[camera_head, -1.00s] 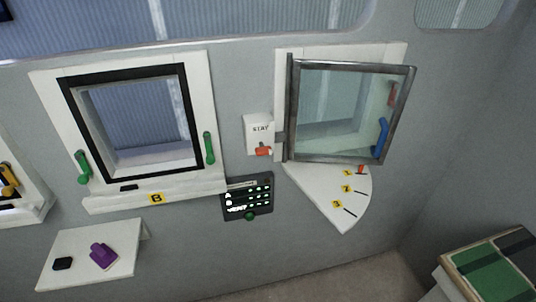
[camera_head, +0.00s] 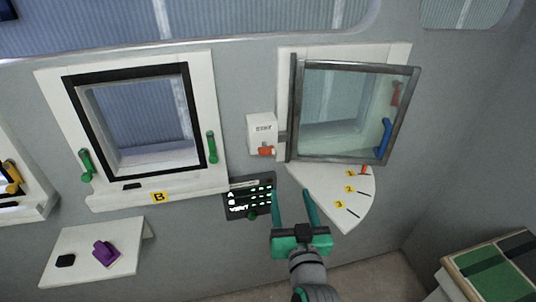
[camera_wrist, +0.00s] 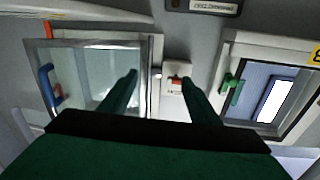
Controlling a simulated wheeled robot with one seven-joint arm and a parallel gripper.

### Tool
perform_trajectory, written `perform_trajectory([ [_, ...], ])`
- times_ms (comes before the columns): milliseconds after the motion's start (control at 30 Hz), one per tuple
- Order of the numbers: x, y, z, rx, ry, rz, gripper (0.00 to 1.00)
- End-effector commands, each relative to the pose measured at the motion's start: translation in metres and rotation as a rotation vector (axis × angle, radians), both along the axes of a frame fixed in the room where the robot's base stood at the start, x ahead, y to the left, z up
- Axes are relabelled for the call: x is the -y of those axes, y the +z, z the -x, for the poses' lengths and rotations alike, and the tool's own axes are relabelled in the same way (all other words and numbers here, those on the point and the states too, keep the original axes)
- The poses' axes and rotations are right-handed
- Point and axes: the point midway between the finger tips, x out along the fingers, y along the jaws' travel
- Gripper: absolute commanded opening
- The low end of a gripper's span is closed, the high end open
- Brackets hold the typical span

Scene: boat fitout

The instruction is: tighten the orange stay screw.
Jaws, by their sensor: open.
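The orange stay screw (camera_head: 266,151) sits at the bottom of the white box marked STAY (camera_head: 262,128), on the wall left of the open window. It also shows in the wrist view (camera_wrist: 175,81), on the white box between my fingers. My gripper (camera_head: 293,194) is green, open and empty, with its fingers pointing up, below and a little right of the screw in the head view. The glass sash (camera_head: 345,110) stands open in its grey frame, with a blue handle (camera_head: 384,137). Nothing hides the screw in the head view.
A white quadrant plate (camera_head: 345,208) with yellow number tags juts out below the open sash, close beside my gripper. A dark VENT panel (camera_head: 236,198) is left of my gripper. A shelf (camera_head: 75,268) holds a purple piece (camera_head: 104,252). Window B (camera_head: 145,115) is shut.

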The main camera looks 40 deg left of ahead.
Motion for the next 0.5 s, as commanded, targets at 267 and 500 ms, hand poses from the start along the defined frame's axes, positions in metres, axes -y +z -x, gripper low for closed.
perform_trajectory([
  [267,-0.033,0.048,0.004,0.063,0.115,0.038,0.56],
  [500,-0.048,0.051,-0.005,0.067,0.128,0.043,0.56],
])
